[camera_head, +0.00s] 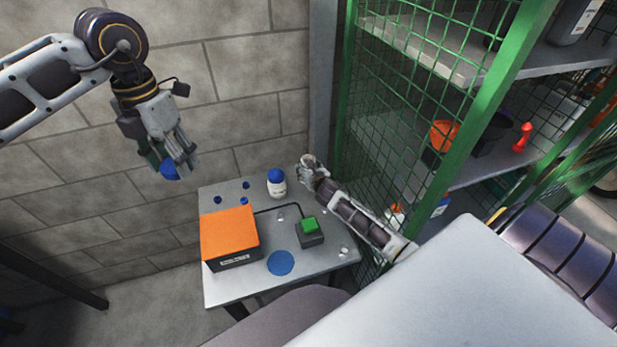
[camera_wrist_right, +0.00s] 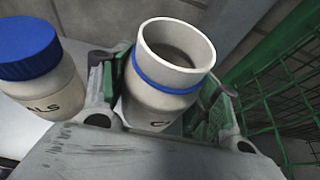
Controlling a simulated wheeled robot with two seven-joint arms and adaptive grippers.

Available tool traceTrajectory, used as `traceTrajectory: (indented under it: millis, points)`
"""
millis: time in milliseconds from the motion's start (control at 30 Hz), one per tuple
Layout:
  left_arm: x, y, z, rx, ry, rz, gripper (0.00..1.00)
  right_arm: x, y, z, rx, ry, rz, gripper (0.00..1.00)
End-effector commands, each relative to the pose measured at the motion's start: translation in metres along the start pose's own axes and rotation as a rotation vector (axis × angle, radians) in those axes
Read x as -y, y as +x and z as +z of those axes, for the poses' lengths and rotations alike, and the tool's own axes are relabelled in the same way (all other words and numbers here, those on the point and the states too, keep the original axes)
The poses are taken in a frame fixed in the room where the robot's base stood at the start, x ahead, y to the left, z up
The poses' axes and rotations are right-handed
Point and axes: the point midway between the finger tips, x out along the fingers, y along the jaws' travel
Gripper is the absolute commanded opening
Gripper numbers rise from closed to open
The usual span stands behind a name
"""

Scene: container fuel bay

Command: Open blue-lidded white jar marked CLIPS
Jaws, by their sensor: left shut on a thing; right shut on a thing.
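The white jar (camera_wrist_right: 150,108) sits upright and open between the fingers of my right gripper (camera_wrist_right: 165,110). Its rim is bare and I see into its mouth; a blue ring circles its neck. Only a first letter like C shows on its label.
Another blue-lidded white jar (camera_head: 277,183) stands at the table's back; its label ends in "LS" in the wrist view (camera_wrist_right: 45,75). The table (camera_head: 235,288) also bears an orange-topped box (camera_head: 230,235), a green-button box (camera_head: 309,230) and a blue disc (camera_head: 281,262). Green mesh shelving (camera_head: 400,130) stands at right.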

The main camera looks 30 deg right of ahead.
Motion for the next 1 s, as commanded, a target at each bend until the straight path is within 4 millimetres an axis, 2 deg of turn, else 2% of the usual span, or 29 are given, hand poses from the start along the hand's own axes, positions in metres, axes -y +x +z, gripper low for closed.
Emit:
traceTrajectory:
  millis: [367, 1000]
  points:
    - [0.0, 0.003, 0.0, 0.0, 0.0, 0.0, 0.23, 0.0, 0.001, -0.002, 0.002, 0.0, 0.0, 0.0]
    - [0.0, 0.038, 0.0, 0.0, 0.0, 0.0, 0.23, 0.0, 0.013, -0.031, 0.002, 0.001, 0.0, 0.0]
